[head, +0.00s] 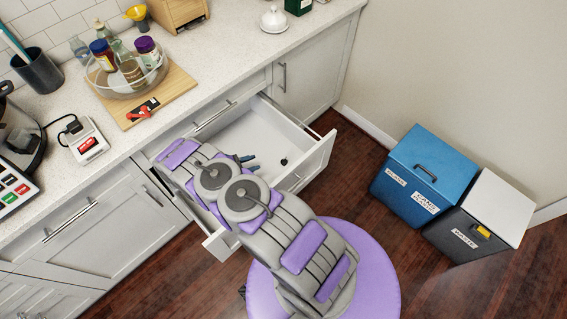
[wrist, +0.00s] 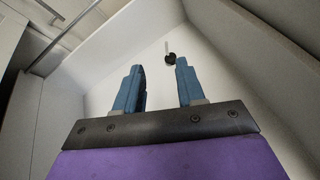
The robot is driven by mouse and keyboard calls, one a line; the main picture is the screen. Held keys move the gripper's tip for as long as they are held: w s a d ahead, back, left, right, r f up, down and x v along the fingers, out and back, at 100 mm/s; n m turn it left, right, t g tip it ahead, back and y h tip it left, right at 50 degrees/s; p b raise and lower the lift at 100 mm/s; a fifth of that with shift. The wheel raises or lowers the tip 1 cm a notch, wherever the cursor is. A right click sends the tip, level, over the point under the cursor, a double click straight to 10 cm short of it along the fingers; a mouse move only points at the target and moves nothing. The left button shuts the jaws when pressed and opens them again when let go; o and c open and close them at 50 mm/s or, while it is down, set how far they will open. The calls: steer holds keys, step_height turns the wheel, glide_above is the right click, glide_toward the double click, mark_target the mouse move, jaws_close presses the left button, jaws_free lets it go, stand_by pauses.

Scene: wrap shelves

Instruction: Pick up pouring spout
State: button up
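The pouring spout appears to be the small dark piece with a thin light tube (wrist: 170,56) lying on the white drawer bottom in the wrist view. In the head view it is a small black spot (head: 284,161) in the open drawer. My gripper (wrist: 158,72) is open and empty, its two blue fingers apart. The spout lies beyond the fingertips, in line with the gap and nearer the right finger. In the head view my gripper (head: 250,162) reaches into the drawer, left of the spout; my arm hides part of the drawer.
The open drawer (head: 317,160) has raised walls around the spout, and its bottom looks otherwise bare where visible. The counter (head: 231,52) above holds a round clear tray (head: 112,89) of bottles and a cutting board (head: 178,84). Blue (head: 418,158) and white-lidded (head: 497,208) bins stand at right.

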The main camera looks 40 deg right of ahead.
step_height(320, 180, down, 5)
steer(key=s+n+t, duration=0.1)
steer(key=b, duration=0.3)
glide_toward(285, 159)
steer(key=shift+n, duration=0.3)
steer(key=x, duration=0.4)
steer(key=shift+f, duration=0.1)
steer(key=shift+b+x, duration=1.4)
steer(key=shift+x, duration=1.7)
steer(key=shift+w+d+r, duration=0.1)
steer(key=shift+r, duration=0.15)
steer(key=shift+c, duration=0.4)
jaws_close()
